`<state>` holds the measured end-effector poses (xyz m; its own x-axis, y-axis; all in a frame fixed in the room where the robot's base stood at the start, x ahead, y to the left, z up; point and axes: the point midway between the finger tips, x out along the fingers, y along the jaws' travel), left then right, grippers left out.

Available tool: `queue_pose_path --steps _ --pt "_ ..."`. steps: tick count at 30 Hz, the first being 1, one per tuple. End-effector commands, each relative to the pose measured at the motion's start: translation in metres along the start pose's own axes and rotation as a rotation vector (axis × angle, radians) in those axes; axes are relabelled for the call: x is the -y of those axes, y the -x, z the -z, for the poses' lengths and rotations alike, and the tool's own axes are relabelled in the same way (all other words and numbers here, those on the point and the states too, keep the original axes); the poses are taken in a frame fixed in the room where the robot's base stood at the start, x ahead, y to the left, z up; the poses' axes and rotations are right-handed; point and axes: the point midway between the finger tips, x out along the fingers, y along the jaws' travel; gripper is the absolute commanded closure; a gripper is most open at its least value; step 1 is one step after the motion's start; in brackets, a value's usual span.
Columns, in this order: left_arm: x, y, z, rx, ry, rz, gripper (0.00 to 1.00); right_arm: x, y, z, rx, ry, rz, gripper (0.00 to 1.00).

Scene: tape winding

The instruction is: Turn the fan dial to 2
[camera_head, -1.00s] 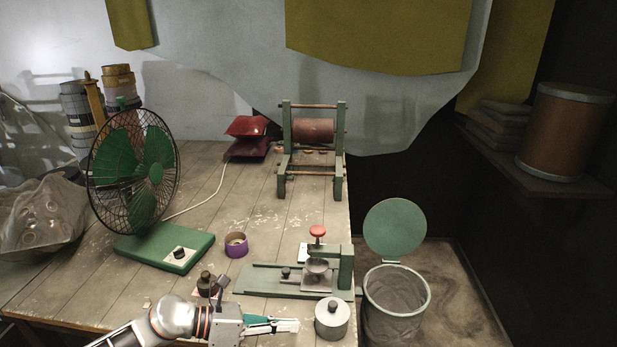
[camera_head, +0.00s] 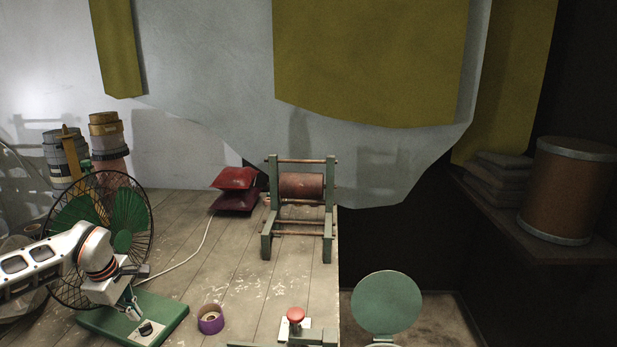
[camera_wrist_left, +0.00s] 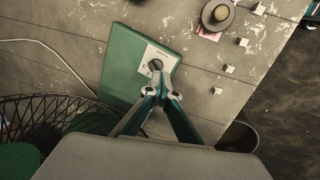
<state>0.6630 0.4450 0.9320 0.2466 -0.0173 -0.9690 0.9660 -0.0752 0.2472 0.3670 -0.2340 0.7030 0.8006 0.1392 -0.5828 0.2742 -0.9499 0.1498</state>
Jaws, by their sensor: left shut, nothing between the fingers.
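The green desk fan (camera_head: 122,229) with a wire cage stands at the left of the table. Its green base (camera_head: 108,323) carries a pale plate with a dark round dial (camera_head: 146,328). The dial also shows in the left wrist view (camera_wrist_left: 155,65), but its setting is too small to read. My left gripper (camera_head: 137,314) is shut and empty, with its fingers pointing down over the base, close by the dial. In the left wrist view its fingertips (camera_wrist_left: 161,93) lie just below the dial; contact cannot be told. My right gripper is out of view.
My left arm passes in front of the fan cage. A purple tape roll (camera_head: 211,319) lies right of the base. The mid-table is mostly clear.

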Motion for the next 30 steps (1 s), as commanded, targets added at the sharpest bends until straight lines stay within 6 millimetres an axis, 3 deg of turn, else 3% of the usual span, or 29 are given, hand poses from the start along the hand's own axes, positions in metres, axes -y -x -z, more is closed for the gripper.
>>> queue_pose_path --steps 8,12,16,20,30 --pt "0.004 -0.016 -0.001 0.001 -0.001 0.0 1.0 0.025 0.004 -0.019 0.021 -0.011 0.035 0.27" --pt "0.008 -0.032 -0.002 0.002 -0.001 -0.001 1.0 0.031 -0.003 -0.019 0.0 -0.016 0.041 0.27" --pt "0.012 -0.047 -0.002 0.002 -0.001 0.002 1.0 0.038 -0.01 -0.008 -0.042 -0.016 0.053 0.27" --pt "0.015 -0.059 -0.002 0.002 0.0 0.001 1.0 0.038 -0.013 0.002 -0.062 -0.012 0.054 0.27" --pt "0.017 -0.067 -0.002 0.002 0.0 -0.001 1.0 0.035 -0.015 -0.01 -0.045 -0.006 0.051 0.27"
